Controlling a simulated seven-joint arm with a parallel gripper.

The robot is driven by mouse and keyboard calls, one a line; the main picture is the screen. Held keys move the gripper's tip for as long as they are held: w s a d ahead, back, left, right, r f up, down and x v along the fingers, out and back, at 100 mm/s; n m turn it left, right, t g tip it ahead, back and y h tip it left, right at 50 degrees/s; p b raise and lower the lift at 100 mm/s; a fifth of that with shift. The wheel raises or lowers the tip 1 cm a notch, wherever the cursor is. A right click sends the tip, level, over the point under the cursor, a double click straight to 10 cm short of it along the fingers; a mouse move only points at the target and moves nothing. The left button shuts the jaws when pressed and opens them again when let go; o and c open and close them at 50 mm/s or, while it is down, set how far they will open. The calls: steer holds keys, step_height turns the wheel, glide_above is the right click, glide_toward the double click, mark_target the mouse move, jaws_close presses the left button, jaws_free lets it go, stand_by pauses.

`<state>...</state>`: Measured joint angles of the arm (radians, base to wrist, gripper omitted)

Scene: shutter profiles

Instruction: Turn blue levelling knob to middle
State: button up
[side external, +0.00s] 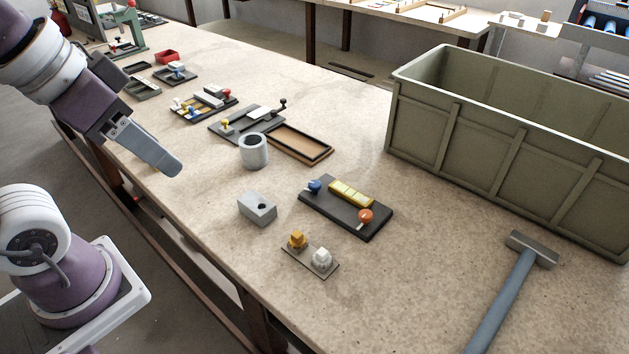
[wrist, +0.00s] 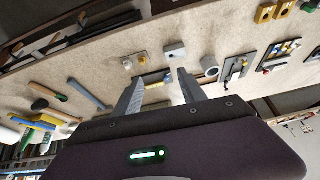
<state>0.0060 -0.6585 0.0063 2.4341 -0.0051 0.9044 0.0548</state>
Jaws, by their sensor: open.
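The blue knob (side external: 314,186) stands at the left end of a dark base plate (side external: 338,214) on the table in the side view. A yellow ribbed block (side external: 350,193) is in the plate's middle and an orange-red knob (side external: 365,216) at its right end. My gripper (side external: 172,168) is well to the left of the plate, raised and empty, touching nothing. In the wrist view its two fingers (wrist: 161,73) are spread apart, with the plate small between and beyond them. The blue knob's exact turn is too small to tell.
A grey block with a hole (side external: 258,208), a grey cup (side external: 253,151) and a small plate with yellow and white knobs (side external: 310,262) stand nearby. A large olive crate (side external: 450,130) is at right. A hammer (side external: 510,285) lies front right. More fixtures line the table's far left.

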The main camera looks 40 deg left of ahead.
steer(key=w+m+g, duration=0.2)
steer(key=w+m, duration=0.1)
steer(key=w, duration=0.7)
steer(key=m+g, duration=0.3)
steer(key=m, duration=0.3)
glide_above(315, 183)
step_height(315, 183, down, 15)
step_height(315, 183, down, 8)
steer(key=shift+f, duration=0.35)
jaws_close()
